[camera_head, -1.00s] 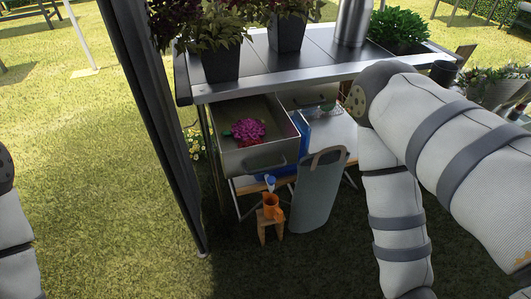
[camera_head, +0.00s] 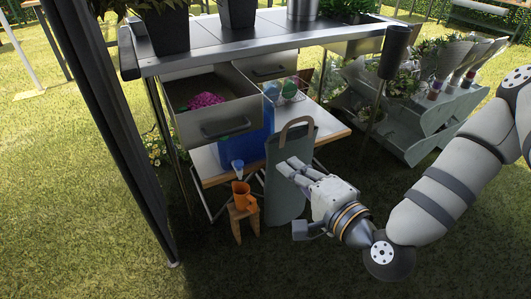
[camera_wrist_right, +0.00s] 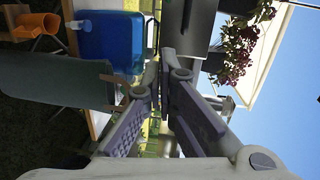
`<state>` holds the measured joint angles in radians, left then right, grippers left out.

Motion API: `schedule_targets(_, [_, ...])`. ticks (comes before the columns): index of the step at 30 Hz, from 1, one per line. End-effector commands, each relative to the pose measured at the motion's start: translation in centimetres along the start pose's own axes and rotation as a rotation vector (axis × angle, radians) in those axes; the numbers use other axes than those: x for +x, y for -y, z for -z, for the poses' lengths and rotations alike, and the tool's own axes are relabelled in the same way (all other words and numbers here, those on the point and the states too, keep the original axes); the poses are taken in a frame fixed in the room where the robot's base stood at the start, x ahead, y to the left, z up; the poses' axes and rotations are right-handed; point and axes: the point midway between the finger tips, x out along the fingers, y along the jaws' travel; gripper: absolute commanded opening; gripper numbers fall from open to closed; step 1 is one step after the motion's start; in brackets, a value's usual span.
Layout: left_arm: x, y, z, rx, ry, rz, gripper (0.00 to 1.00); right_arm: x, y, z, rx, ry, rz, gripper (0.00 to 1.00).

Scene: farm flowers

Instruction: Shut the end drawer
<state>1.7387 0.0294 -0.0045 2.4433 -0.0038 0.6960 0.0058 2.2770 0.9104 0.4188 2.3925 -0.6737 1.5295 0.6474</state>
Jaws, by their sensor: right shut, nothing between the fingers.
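The end drawer (camera_head: 225,100) is pulled out at the left end of the steel-topped bench (camera_head: 215,45). Its grey front with a dark handle (camera_head: 225,127) faces me, and a magenta flower (camera_head: 206,99) lies inside. My right gripper (camera_head: 287,168) is shut and empty, lower than the drawer and to its right, apart from the handle. In the right wrist view the fingers (camera_wrist_right: 165,65) point toward the bench, with a grey panel at the top that may be the drawer. My left gripper is out of view.
A blue water container (camera_head: 255,142) stands on the low shelf under the drawer. An orange jug (camera_head: 241,193) sits on a small wooden stool (camera_head: 243,222). A tent post (camera_head: 115,130) rises left of the bench. Tiered plant shelves (camera_head: 425,130) stand at right. Front grass is open.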

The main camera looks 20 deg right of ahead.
Motion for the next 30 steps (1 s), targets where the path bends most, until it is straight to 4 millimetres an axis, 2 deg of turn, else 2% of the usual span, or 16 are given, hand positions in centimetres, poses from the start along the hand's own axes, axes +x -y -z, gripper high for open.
schedule_targets(1, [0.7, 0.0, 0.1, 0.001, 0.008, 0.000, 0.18, 0.5, 1.1, 1.4, 0.040, -0.045, 0.067, 0.00])
schedule_targets(3, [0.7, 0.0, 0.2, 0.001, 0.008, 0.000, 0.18, 0.8, 2.7, 2.4, 0.069, -0.074, 0.123, 0.00])
schedule_targets(6, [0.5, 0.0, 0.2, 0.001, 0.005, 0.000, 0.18, 1.8, 3.4, 2.6, 0.071, -0.076, 0.136, 0.00])
schedule_targets(21, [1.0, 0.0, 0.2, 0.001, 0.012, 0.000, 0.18, 12.0, 4.5, 3.3, 0.068, -0.074, 0.127, 0.00])
schedule_targets(25, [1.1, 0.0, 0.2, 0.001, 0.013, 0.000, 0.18, 13.6, 4.7, 3.4, 0.068, -0.075, 0.125, 0.00])
schedule_targets(30, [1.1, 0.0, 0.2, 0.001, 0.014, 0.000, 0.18, 14.4, 4.8, 3.5, 0.069, -0.074, 0.125, 0.00])
